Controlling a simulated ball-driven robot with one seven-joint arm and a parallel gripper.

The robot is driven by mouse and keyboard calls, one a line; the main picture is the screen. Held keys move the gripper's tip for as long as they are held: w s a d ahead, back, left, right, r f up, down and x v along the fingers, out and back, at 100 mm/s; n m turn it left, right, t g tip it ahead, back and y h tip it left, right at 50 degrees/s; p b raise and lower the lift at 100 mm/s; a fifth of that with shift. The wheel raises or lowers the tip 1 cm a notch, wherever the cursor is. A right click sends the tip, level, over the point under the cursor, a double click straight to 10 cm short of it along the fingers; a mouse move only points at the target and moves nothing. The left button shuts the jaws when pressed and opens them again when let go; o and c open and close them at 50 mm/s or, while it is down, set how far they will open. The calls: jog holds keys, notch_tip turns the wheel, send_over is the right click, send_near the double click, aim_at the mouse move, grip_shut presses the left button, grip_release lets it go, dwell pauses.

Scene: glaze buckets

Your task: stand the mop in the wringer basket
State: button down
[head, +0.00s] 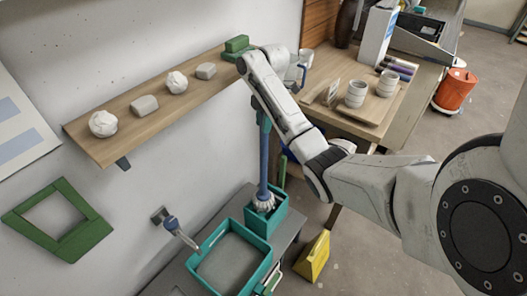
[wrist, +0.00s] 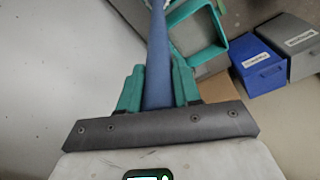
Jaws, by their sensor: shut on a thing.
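The mop has a blue handle (head: 264,160) and a pale stringy head (head: 264,203). It hangs nearly upright, head down, at the small teal wringer basket (head: 278,214). The head overlaps the basket's opening and left rim; I cannot tell whether it is inside or just above. My gripper (wrist: 157,88) has teal fingers closed on the blue handle (wrist: 158,60) in the wrist view. In the head view my arm partly hides the gripper and upper handle. A teal rim (wrist: 222,50) shows beside the handle in the wrist view; I cannot tell which container it belongs to.
A wide teal basin (head: 196,262) adjoins the basket. A tap (head: 174,226) sticks out from the wall. A yellow sign (head: 313,257) stands right. A shelf (head: 150,117) with pale lumps runs along the wall. Blue (wrist: 258,68) and grey (wrist: 290,42) boxes lie right.

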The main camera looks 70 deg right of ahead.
jog(key=shift+f, duration=4.85)
jog(key=c, duration=0.8)
grip_release()
notch_tip(320, 180, up, 12)
jog(key=p, duration=0.3)
send_over(264, 143)
jog(key=d, duration=0.3)
jog(key=shift+s+a, duration=0.15)
jog(key=shift+a, duration=0.1)
